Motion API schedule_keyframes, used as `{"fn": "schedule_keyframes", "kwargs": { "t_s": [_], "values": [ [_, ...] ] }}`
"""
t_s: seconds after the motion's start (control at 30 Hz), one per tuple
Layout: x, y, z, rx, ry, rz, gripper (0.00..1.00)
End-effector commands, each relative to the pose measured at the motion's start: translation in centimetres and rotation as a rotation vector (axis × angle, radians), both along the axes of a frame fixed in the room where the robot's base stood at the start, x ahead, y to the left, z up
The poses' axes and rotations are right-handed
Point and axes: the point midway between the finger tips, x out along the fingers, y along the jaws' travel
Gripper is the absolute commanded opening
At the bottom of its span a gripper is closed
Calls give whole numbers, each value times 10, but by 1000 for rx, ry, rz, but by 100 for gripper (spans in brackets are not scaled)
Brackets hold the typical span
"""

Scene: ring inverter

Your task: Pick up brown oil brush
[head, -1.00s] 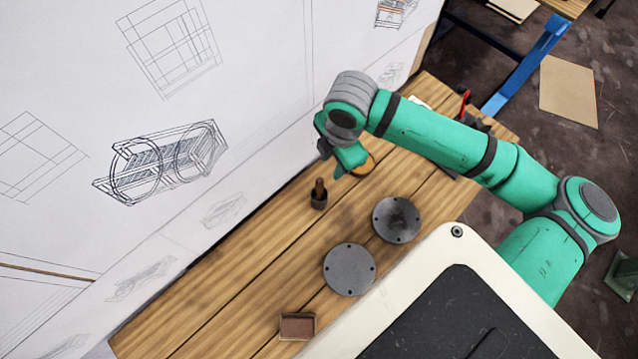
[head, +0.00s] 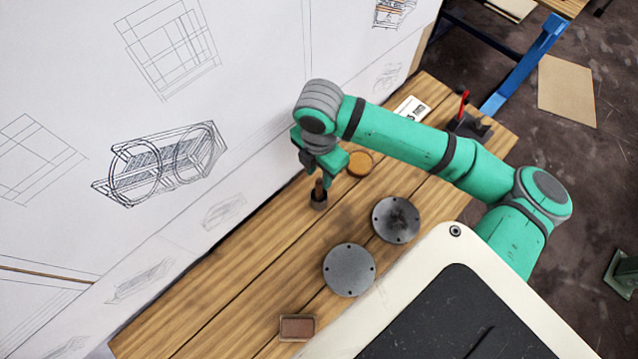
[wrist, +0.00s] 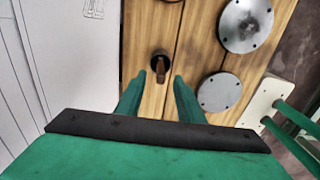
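The brown oil brush (head: 319,187) stands upright in a small dark cup (head: 318,200) on the wooden bench, near the wall side. In the wrist view the brush (wrist: 161,74) shows between and just beyond the fingertips, its handle pointing toward my gripper. My gripper (wrist: 158,76) is open and empty, with one green finger on either side of the picture's middle. In the head view my gripper (head: 326,178) is right above the brush and partly covers its top. I cannot tell how much height is left between fingertips and handle.
Two grey metal discs (head: 349,269) (head: 396,220) lie on the bench (head: 235,290) to the right of and nearer than the cup. An orange round dish (head: 360,163) is close behind my gripper. A small brown box (head: 297,327) sits at the near end. A drawing-covered wall borders the left.

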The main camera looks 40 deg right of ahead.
Motion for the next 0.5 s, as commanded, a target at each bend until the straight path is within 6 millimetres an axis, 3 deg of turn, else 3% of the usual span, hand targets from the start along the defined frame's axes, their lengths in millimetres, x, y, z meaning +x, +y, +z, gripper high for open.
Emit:
{"fn": "schedule_keyframes", "kwargs": {
  "t_s": [0.2,0.5],
  "values": [
    [-2,2,-28,2,1,-1,34],
    [-2,2,-34,-1,-1,0,34]
  ]
}}
